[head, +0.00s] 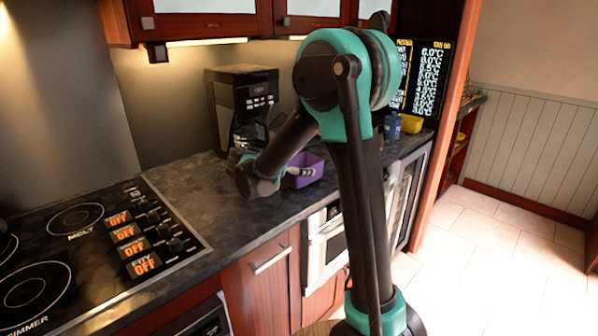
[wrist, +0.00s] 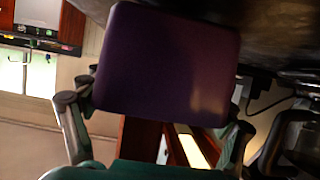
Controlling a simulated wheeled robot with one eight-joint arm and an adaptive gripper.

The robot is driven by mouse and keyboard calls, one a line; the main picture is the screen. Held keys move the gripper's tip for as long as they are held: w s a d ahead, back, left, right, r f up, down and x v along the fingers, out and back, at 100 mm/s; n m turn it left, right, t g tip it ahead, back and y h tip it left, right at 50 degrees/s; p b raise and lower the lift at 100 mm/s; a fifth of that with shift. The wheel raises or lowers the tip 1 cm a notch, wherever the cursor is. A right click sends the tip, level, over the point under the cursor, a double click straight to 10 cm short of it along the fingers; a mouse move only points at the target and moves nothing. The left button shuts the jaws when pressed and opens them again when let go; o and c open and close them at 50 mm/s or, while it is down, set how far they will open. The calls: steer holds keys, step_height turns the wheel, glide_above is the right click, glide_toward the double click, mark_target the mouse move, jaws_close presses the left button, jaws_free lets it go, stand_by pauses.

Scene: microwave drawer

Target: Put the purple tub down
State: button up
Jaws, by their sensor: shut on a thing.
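The purple tub (head: 308,162) is over the dark countertop, in front of the coffee machine and left of my upright arm link in the head view. My gripper (head: 300,172) is at its near side, shut on it. In the wrist view the tub (wrist: 165,65) fills the upper middle, with a finger of my gripper (wrist: 163,107) at each side. I cannot tell whether the tub's bottom touches the countertop (head: 222,205). Its inside is mostly hidden.
A black coffee machine (head: 242,92) stands behind the tub. A stove top (head: 90,245) with several knobs is at the left. A blue jar (head: 392,126) and a yellow thing (head: 411,124) stand at the far right end. Countertop between stove and tub is bare.

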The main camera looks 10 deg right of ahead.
steer(key=shift+f, duration=0.7)
steer(key=shift+f, duration=0.1)
steer(key=o, duration=1.1)
steer(key=shift+c, duration=0.2)
steer(key=v, duration=1.2)
